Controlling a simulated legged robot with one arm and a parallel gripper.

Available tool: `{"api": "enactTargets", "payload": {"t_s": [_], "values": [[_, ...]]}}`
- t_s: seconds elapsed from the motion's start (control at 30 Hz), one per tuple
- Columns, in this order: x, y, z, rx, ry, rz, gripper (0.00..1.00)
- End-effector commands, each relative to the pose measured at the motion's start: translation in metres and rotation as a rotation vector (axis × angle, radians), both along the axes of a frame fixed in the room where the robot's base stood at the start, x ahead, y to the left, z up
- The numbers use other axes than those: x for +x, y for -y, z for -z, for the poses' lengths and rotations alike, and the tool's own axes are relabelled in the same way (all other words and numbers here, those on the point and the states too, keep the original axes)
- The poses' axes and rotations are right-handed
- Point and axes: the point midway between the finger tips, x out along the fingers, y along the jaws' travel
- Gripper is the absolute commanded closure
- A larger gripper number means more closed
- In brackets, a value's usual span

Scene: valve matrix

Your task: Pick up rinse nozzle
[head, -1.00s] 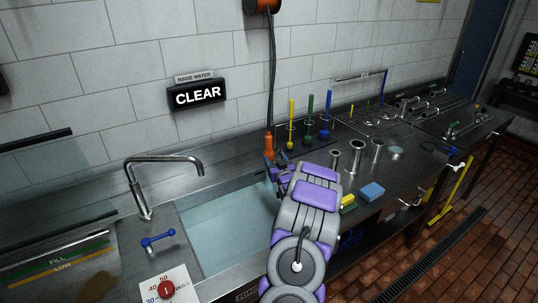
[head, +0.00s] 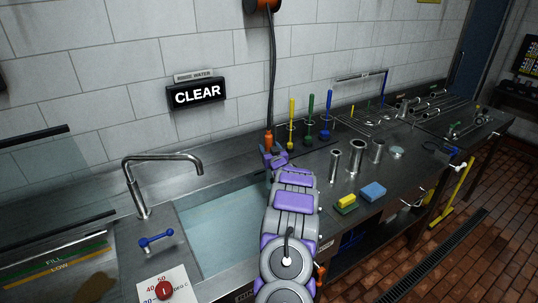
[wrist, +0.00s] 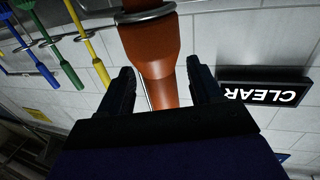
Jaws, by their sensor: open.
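The orange rinse nozzle (head: 268,138) hangs upright by the wall at the back of the sink, below a black hose. In the wrist view, which is upside down, the nozzle (wrist: 150,45) sits in a metal ring (wrist: 146,14). My gripper (wrist: 160,82) is open, with one dark finger on each side of the nozzle in that picture.
The water-filled sink (head: 228,225) lies left of my arm, with a tap (head: 140,190) beside it. Yellow, green and blue brushes (head: 310,120) hang just right of the nozzle.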

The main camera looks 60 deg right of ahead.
Motion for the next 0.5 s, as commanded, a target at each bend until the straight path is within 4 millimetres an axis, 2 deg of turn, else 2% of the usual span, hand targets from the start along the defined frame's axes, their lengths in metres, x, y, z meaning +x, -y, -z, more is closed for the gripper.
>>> {"api": "enactTargets", "payload": {"t_s": [0.2, 0.47, 0.5], "values": [[0.0084, 0.0078, 0.0023, 0.004, -0.002, 0.002, 0.36], [0.0093, 0.0082, 0.0009, 0.003, 0.000, 0.002, 0.36], [0.0093, 0.0082, 0.0007, 0.003, 0.000, 0.002, 0.39]]}}
